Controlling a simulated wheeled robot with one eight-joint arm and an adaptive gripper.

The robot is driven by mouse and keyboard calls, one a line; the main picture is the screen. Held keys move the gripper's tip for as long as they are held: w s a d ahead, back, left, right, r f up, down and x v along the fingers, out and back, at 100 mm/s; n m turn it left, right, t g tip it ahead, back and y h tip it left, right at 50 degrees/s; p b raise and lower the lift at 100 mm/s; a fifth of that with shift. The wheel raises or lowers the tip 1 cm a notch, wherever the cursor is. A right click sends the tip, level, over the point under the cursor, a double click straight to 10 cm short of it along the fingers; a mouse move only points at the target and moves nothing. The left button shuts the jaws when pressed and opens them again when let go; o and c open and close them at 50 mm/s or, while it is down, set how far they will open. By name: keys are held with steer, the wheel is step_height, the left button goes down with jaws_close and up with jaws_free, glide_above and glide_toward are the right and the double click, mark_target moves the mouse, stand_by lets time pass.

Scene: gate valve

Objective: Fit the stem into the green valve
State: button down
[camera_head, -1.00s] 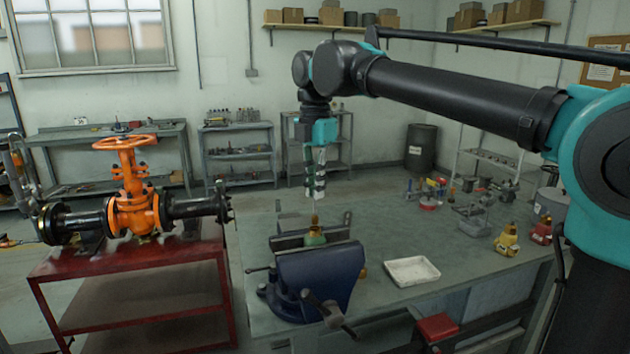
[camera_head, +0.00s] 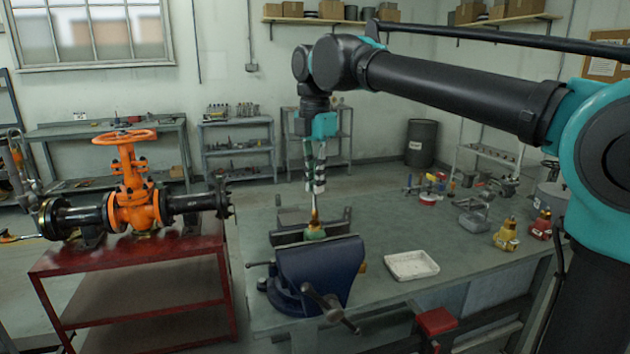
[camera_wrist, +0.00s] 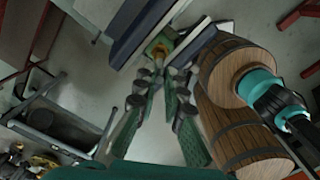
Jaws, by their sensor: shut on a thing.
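The green valve (camera_head: 316,234) is clamped upright in the blue vise (camera_head: 318,272), with a brass-coloured top. In the wrist view the valve (camera_wrist: 156,50) shows between the vise jaws. My gripper (camera_head: 316,190) points down above the valve, shut on the stem (camera_head: 311,197), a thin pale rod. The stem's lower end appears close to the brass top; whether it touches or enters is too small to tell. In the wrist view my gripper fingers (camera_wrist: 160,82) point towards the valve, and the stem is hard to make out.
A white tray (camera_head: 411,265) lies right of the vise. Yellow (camera_head: 507,236) and red (camera_head: 541,224) valve bodies stand farther right. An orange valve (camera_head: 132,200) sits on a red stand at left.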

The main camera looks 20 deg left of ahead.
mark_target(315, 209)
steer(key=shift+f, duration=3.15)
steer(key=c, duration=1.5)
jaws_free()
steer(key=shift+c, duration=0.2)
step_height(315, 209, up, 12)
steer(key=shift+r, duration=0.1)
steer(key=shift+d, duration=0.1)
